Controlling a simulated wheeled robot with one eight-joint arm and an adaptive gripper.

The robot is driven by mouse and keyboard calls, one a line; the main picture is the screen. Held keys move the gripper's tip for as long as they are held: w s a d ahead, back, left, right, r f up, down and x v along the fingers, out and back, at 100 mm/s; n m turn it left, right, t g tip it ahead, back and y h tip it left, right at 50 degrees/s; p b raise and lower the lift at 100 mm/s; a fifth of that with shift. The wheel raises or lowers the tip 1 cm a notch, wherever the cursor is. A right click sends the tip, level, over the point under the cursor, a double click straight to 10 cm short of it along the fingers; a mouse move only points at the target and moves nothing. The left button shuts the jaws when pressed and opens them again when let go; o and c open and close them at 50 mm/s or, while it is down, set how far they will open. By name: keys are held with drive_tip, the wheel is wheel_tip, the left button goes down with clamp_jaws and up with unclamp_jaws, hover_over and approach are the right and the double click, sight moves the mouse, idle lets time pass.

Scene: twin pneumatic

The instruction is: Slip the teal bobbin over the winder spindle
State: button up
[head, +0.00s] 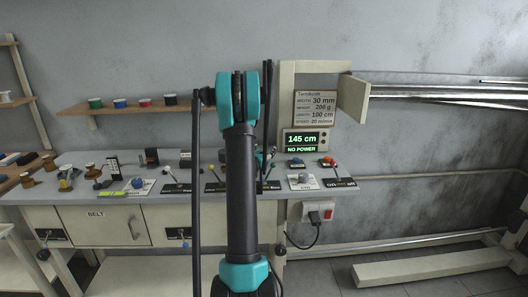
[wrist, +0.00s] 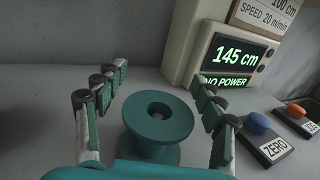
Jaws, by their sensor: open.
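The teal bobbin (wrist: 158,142) stands upright on the grey bench in the middle of the wrist view. Its wide top flange faces me, and a small greyish end shows inside its centre hole. I cannot tell for sure whether that is the winder spindle. My gripper (wrist: 160,76) is open, with one finger to the left of the bobbin and one to the right. Gaps show between the fingers and the bobbin's flange. In the head view my own arm hides the gripper and most of the bobbin's place.
A display (wrist: 238,57) reading 145 cm, NO POWER stands behind the bobbin. A ZERO button block (wrist: 268,138) with a blue knob and a red-knobbed block (wrist: 296,113) sit to the right. Several switches line the bench (head: 345,190). A shelf (head: 150,108) holds coloured spools.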

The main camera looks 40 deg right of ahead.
wheel_tip(320, 180, up, 10)
drive_tip(key=shift+f, duration=0.15)
idle(0.3)
idle(0.5)
